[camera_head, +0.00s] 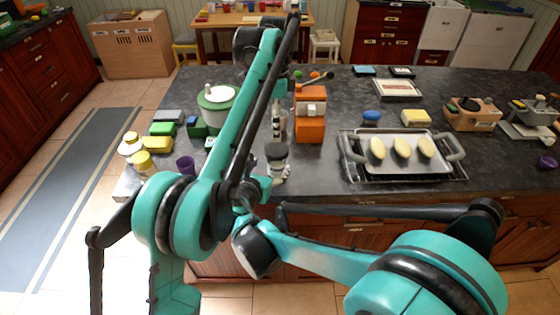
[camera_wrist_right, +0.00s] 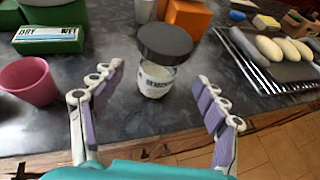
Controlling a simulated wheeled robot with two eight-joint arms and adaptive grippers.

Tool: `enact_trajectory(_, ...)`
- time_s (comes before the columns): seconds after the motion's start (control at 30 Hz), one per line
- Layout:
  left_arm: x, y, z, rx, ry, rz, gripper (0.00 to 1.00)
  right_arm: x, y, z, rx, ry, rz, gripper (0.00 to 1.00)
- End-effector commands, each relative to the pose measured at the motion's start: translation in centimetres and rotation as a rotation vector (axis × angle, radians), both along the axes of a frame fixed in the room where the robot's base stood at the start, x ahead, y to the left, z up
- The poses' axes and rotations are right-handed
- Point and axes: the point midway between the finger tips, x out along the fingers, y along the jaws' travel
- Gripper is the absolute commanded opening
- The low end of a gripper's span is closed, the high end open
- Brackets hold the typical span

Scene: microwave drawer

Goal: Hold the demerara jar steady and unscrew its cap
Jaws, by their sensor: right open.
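The demerara jar (camera_wrist_right: 156,82) is a small clear jar with a white label and a wide black cap (camera_wrist_right: 165,41). It stands upright on the dark counter near the front edge. In the head view the jar (camera_head: 277,164) is partly hidden low down by my right gripper (camera_head: 269,183). In the wrist view my right gripper (camera_wrist_right: 160,78) is open and empty, its two purple-padded fingers spread to either side in front of the jar, with clear gaps. My left arm rises across the head view, but its gripper does not show.
A purple cup (camera_wrist_right: 29,82) and a green box (camera_wrist_right: 48,38) stand left of the jar. An orange grinder-like object (camera_head: 310,115) stands behind it. A rack with a tray (camera_head: 403,167) of oval pale items lies to the right. Counter around the jar is clear.

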Motion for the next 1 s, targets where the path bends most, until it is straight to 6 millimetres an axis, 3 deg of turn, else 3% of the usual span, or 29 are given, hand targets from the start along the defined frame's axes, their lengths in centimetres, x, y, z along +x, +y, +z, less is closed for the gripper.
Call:
enact_trajectory(0.5, 0.0, 0.0, 0.0, 0.0, 0.0, -0.001, 0.79, 6.0, -2.0, -2.6, -0.003, 0.0, -0.001, 0.73)
enact_trajectory(0.9, 0.0, 0.0, 0.0, 0.0, 0.0, 0.0, 0.79, 6.7, -2.3, -2.9, -0.002, -0.001, -0.001, 0.73)
enact_trajectory(1.0, 0.0, 0.0, 0.0, 0.0, 0.0, 0.0, 0.79, 6.7, -2.3, -2.9, -0.002, -0.001, -0.001, 0.47)
